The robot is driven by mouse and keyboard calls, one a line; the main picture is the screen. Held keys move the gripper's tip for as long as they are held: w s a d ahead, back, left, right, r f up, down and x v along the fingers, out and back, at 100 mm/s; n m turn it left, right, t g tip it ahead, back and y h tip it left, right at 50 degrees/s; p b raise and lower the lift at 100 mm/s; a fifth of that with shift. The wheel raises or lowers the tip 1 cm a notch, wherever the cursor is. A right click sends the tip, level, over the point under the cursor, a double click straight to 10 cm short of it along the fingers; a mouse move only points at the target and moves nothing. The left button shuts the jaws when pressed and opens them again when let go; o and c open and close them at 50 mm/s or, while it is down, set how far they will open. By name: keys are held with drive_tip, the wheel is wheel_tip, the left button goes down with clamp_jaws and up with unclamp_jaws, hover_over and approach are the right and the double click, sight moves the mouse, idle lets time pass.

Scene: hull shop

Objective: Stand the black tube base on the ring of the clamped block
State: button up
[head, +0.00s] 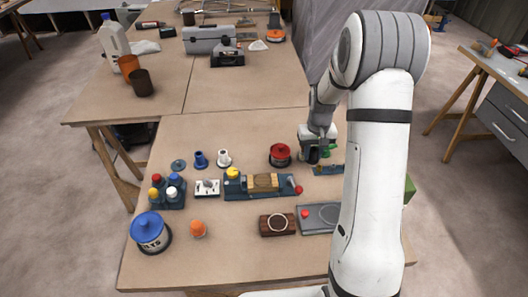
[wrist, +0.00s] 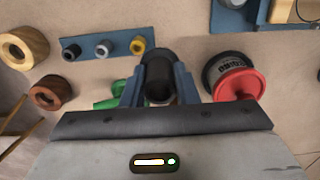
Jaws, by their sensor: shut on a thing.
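My gripper (wrist: 158,88) is shut on the black tube base (wrist: 158,70), a dark hollow tube between its two blue fingers. In the head view my gripper (head: 314,157) is over the right part of the table, just right of a red-lidded tin; the held tube is hard to make out there. The clamped block (head: 263,182) is pale wood in a blue vise (head: 232,189) at mid-table, left of and nearer than my gripper. A corner of it shows at the top right of the wrist view (wrist: 285,11). I cannot make out its ring clearly.
The red-lidded tin (wrist: 237,82) stands close right of the held tube. Green pieces (wrist: 108,103) and a blue strip with small rings (wrist: 112,47) lie to the left. A brown block with a pale ring (head: 278,225) lies in front of the vise.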

drive_tip(key=shift+a+r, duration=0.15)
drive_tip(key=shift+a, duration=0.2)
drive_tip(key=s+a+r+n+p, duration=0.2)
drive_tip(key=a+r+n, duration=0.15)
drive_tip(key=a, duration=0.45)
wheel_tip(320, 180, up, 2)
drive_tip(key=r+n, duration=0.1)
drive_tip(key=n, duration=0.5)
hover_over(263, 180)
drive_tip(key=shift+m, duration=0.25)
drive_tip(key=shift+a+f+b, duration=0.1)
drive_tip(key=shift+f+b, duration=1.6)
drive_tip(key=shift+f, duration=1.45)
drive_tip(key=shift+s, duration=0.1)
drive_tip(key=shift+f+b, duration=0.55)
drive_tip(key=shift+f, duration=0.05)
drive_tip(key=o, duration=0.7)
drive_tip(key=shift+o, duration=0.2)
drive_tip(key=shift+r, duration=0.15)
